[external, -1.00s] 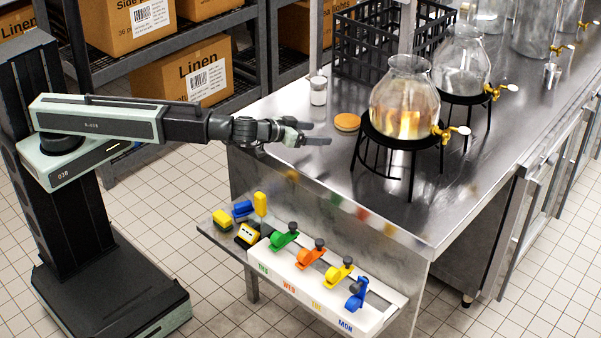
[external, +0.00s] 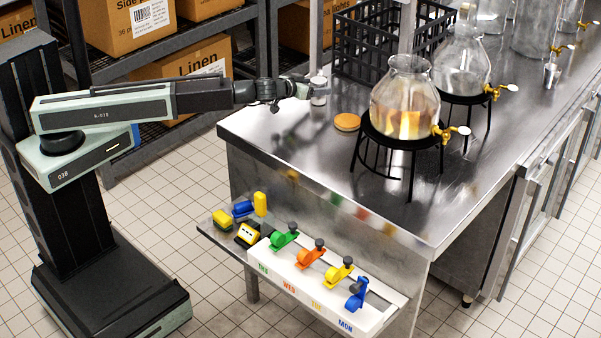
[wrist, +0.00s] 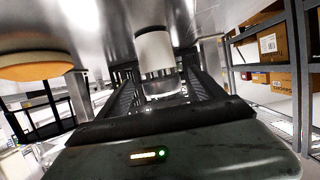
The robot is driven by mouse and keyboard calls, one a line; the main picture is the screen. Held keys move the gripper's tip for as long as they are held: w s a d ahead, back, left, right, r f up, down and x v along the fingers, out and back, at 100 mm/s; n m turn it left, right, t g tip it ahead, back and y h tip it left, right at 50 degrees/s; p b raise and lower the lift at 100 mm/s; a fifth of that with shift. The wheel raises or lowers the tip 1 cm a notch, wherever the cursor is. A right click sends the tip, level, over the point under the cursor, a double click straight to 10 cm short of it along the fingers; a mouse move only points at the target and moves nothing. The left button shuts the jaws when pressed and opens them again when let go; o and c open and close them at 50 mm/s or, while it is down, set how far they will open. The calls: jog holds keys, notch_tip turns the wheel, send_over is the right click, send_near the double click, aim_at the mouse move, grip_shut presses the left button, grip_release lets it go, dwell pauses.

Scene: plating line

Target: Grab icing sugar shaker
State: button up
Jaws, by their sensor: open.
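The icing sugar shaker (external: 319,91) is a small clear jar with white contents, upright on the steel counter near its back left corner. My gripper (external: 306,89) is at the jar's left side at about its height, with the fingers reaching to it. In the wrist view, which looks upside down, the shaker (wrist: 155,52) shows as a white body with a clear and metallic end. It stands between the two dark ridged fingers of my open gripper (wrist: 158,76). I cannot tell whether either finger touches it.
A round orange-brown disc (external: 347,122) lies on the counter right of the shaker. A glass dispenser (external: 404,100) on a black stand is beyond it. A black crate (external: 372,52) and a grey post (external: 316,35) stand behind. The front left counter is bare.

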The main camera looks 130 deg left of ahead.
aim_at(319, 80)
jog(key=x, duration=0.3)
jog(key=shift+b, duration=0.35)
jog(key=shift+d+r, duration=0.1)
jog(key=shift+d, duration=0.05)
jog(key=c, duration=1.6)
jog(key=shift+r+p, duration=0.55)
jog(key=shift+p, duration=0.15)
notch_tip(319, 80, up, 3)
jog(key=p, duration=0.3)
jog(key=shift+r, duration=0.15)
jog(key=s+d, duration=0.2)
jog(key=d, duration=0.2)
jog(key=s+d, duration=0.3)
jog(key=d, duration=0.2)
jog(key=s+d, duration=0.3)
jog(key=d, duration=0.1)
jog(key=shift+s+d+r+p, duration=0.15)
jog(key=shift+d+r+p, duration=0.15)
jog(key=shift+d+p, duration=0.1)
